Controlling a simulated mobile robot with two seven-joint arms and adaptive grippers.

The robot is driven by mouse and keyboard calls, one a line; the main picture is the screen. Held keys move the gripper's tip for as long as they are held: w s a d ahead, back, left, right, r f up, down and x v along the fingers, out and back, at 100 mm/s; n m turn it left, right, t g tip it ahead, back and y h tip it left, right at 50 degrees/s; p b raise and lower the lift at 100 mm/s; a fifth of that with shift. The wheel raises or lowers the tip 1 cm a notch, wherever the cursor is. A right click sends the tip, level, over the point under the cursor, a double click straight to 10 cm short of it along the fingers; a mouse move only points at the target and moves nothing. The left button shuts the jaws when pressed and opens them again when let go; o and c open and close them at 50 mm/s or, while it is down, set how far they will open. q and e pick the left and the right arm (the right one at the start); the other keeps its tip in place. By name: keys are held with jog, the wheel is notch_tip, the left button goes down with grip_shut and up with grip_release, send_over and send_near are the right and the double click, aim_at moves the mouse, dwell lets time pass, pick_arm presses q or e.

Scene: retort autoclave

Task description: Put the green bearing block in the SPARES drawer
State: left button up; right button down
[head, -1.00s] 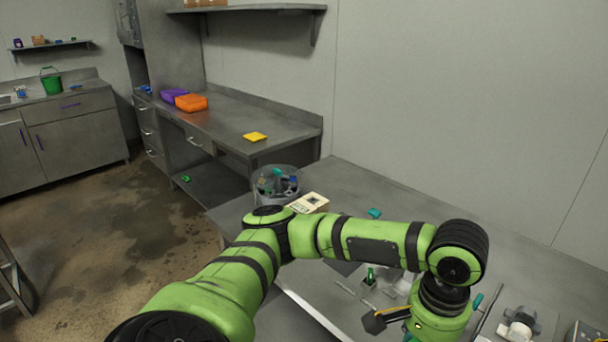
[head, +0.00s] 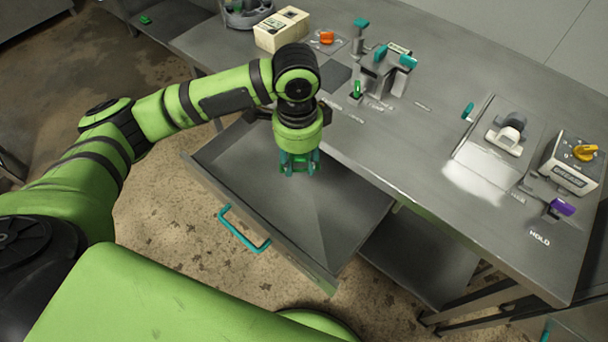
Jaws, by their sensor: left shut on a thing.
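My left gripper (head: 299,163) points down into an open grey drawer (head: 335,215) with a teal handle (head: 243,229). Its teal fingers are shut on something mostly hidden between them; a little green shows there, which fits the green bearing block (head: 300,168). I cannot tell whether the block touches the drawer floor. The rest of the drawer looks empty, and no SPARES label is readable on it. My right gripper is not in view.
Above the drawer, the bench (head: 420,135) holds a grey fixture (head: 382,75) with teal knobs and a small green part (head: 357,89). A cream box (head: 281,29) stands at the back left. A control box (head: 570,163) with a yellow knob stands at right.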

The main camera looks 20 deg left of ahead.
pick_arm(q)
notch_tip(320, 180, down, 9)
jog(key=d+m+b, duration=0.2)
jog(key=m+b, duration=0.2)
jog(key=m, duration=0.5)
send_over(309, 210)
notch_tip(309, 210, down, 6)
jog(key=shift+d+f, duration=0.1)
jog(key=shift+f, duration=2.1)
jog(key=shift+s+f, duration=0.1)
jog(key=shift+f, duration=0.1)
jog(key=o, duration=1.2)
jog(key=shift+r, duration=0.1)
notch_tip(309, 210, up, 12)
jog(key=shift+p, duration=0.4)
jog(key=shift+r, duration=0.1)
